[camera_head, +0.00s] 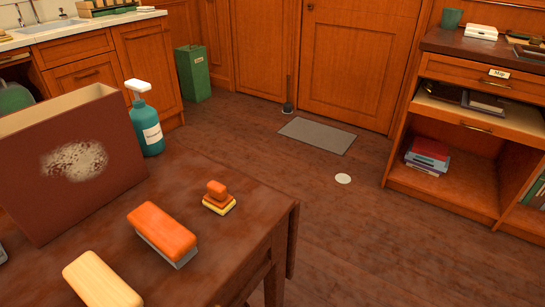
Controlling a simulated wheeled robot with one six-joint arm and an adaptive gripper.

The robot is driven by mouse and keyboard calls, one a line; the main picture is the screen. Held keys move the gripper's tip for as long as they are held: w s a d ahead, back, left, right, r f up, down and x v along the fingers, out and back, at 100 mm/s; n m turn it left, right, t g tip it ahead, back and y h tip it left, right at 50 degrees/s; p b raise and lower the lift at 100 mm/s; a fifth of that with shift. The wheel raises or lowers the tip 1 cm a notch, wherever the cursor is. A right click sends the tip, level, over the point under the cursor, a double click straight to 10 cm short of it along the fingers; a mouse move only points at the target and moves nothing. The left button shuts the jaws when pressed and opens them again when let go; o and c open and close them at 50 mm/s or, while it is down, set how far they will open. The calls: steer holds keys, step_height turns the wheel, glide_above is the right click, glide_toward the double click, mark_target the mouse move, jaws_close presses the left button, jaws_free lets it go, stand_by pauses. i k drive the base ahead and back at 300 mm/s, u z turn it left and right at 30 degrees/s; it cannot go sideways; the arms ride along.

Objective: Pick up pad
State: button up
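The pad cannot be told for certain among several candidates. On the brown table (262,212) a small stepped orange-handled block with a yellow pad base (219,199) sits near the right edge. Left of it lies a larger orange block with a grey underside (163,231). A pale wooden block (101,281) lies at the table's front. A flat white disc (343,179) lies on the floor beyond the table. My gripper is not in view.
A grey mat (317,135) lies before the door. An open drawer (480,112) juts from the right cabinet. The middle floor is mostly clear.

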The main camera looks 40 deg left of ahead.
mark_target(217, 199)
steer(key=i, duration=0.9)
steer(key=u, duration=2.15)
